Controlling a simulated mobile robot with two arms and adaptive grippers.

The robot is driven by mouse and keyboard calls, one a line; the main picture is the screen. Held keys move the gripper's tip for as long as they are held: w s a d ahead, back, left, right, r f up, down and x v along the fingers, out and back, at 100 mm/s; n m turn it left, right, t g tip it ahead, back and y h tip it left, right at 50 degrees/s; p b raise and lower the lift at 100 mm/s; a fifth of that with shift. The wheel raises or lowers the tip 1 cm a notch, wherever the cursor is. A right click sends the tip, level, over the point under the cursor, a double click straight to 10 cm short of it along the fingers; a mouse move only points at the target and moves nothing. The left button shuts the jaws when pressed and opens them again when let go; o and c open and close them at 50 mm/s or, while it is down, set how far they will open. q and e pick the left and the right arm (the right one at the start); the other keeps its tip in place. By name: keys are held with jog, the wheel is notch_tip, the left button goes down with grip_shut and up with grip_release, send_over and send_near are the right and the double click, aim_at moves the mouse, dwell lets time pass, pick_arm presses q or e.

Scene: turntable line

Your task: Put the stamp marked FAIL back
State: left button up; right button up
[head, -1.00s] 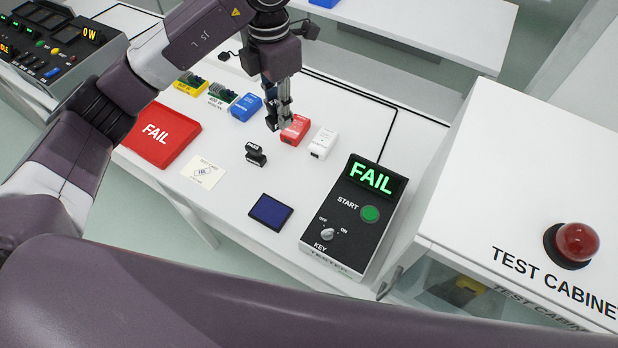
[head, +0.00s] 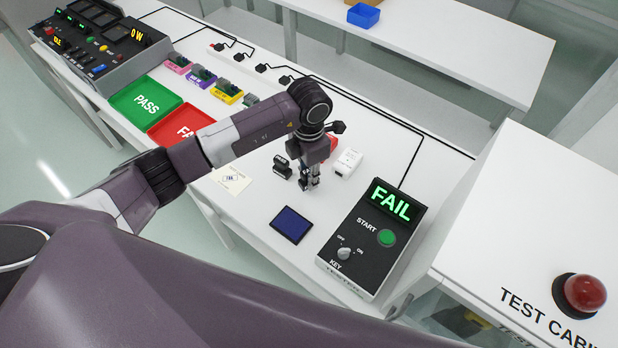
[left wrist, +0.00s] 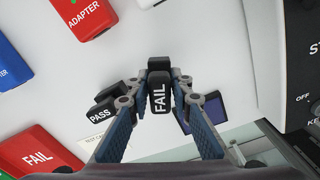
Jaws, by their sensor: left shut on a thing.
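My left gripper (head: 309,186) is shut on the black FAIL stamp (left wrist: 160,95), whose white lettering faces the left wrist camera. In the head view the gripper hides most of that stamp. I cannot tell whether its base touches the table. The black PASS stamp (head: 282,166) stands just left of the gripper; it also shows in the left wrist view (left wrist: 102,113), beside the left finger. A dark blue ink pad (head: 291,225) lies in front of the gripper, partly hidden behind the right finger in the left wrist view (left wrist: 214,107). My right gripper is not in view.
A tester (head: 371,241) showing FAIL stands to the right. A white adapter (head: 347,163) and a partly hidden red one (left wrist: 83,15) lie behind the gripper. A card (head: 231,180), red FAIL tray (head: 176,129) and green PASS tray (head: 146,104) lie left. Bare table surrounds the ink pad.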

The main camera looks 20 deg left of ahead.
pick_arm(q)
notch_tip(320, 180, down, 2)
jog(key=shift+f, duration=0.1)
pick_arm(e)
jog(key=shift+r, duration=0.25)
jog(key=shift+a, duration=0.15)
pick_arm(q)
jog(key=shift+f, duration=0.15)
jog(key=o, duration=0.9)
pick_arm(e)
jog(key=shift+a+f, duration=0.15)
jog(key=shift+a, duration=0.2)
jog(key=shift+s, duration=0.1)
